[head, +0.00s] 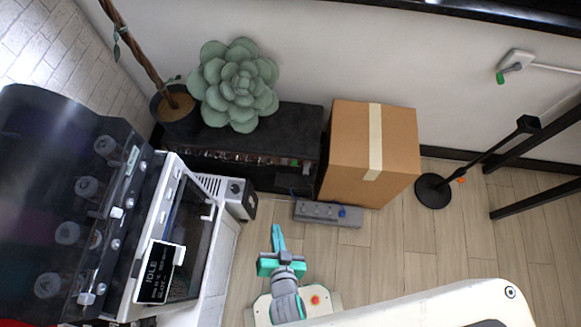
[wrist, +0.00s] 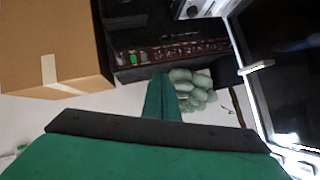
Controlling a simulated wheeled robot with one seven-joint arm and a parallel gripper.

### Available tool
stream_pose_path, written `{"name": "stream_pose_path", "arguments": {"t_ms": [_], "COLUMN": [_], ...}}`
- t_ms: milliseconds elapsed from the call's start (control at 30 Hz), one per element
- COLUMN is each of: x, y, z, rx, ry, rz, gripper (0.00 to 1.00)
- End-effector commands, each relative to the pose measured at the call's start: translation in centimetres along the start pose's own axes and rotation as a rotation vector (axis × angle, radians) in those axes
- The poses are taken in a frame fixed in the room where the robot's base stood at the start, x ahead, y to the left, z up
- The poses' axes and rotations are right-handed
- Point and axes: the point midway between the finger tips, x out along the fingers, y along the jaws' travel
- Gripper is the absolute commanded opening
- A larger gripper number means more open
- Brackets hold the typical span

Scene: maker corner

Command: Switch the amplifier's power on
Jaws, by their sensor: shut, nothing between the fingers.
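A low black cabinet (head: 270,120), which looks like the amplifier, stands against the wall between the white machine and a cardboard box. A strip with a row of small knobs (head: 262,158) runs along its front edge. In the wrist view the cabinet (wrist: 135,15) is at the top, and its reddish-brown strip (wrist: 180,50) shows several knobs and a green spot (wrist: 132,58). The power switch and its position cannot be made out. My gripper (head: 276,228) is shut and empty in front of the cabinet, apart from it; its closed teal fingers (wrist: 161,80) point toward the strip in the wrist view.
The cardboard box (head: 345,150) stands right, the white machine (head: 165,215) left. A succulent (head: 236,85) and a potted stem (head: 178,110) are behind. Floor right of the box is partly clear.

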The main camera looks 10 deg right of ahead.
Motion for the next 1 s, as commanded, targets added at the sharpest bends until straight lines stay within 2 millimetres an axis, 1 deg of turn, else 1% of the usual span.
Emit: {"name": "stream_pose_path", "arguments": {"t_ms": [33, 100, 300, 467, 600, 767, 900, 1000], "x": [1.5, 3.3, 8.2, 11.7, 14.5, 17.2, 19.2, 20.3], "y": [0.1, 0.6, 1.6, 2.3, 2.6, 2.8, 2.6, 2.3], "z": [0.2, 0.8, 1.8, 1.8, 1.2, 0.1, -1.4, -2.6], "rx": [0.034, 0.089, 0.247, 0.377, 0.493, 0.631, 0.752, 0.837], "ry": [-0.016, -0.045, -0.104, -0.126, -0.124, -0.099, -0.054, -0.013], "rz": [0.016, 0.048, 0.157, 0.26, 0.357, 0.475, 0.577, 0.649], "gripper": [0.0, 0.0, 0.0, 0.0, 0.0, 0.0, 0.0, 0.0]}}
